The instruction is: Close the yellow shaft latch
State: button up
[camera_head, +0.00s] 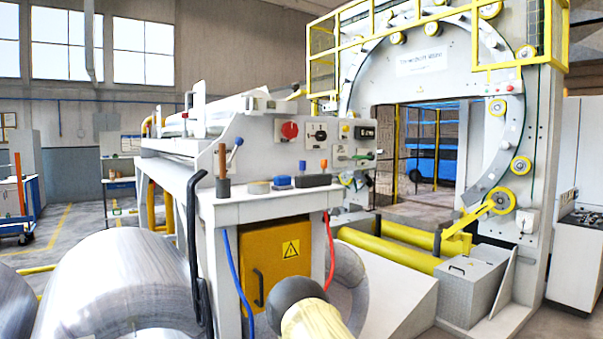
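I cannot tell for sure which part is the yellow shaft latch. A yellow arm (475,215) with a round yellow end sits low on the right side of the big wrapping ring (511,110). It slants down to the left, towards the yellow rollers. Whether it is open or closed is not clear. A pale yellow cylinder (312,321) with a dark grey rounded end (294,291) is in the near foreground, cut off by the bottom edge. My gripper is not in view.
A control panel (327,132) with a red knob stands above a white bench (262,205) holding small tools. A yellow cabinet door (275,266) is below. A large metal coil (115,285) fills the lower left. Yellow rollers (390,250) and a grey box (470,283) lie before the ring.

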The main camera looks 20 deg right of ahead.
aim_at(296, 95)
jog(key=k, duration=0.65)
jog(key=z, duration=0.65)
jog(key=i, duration=1.85)
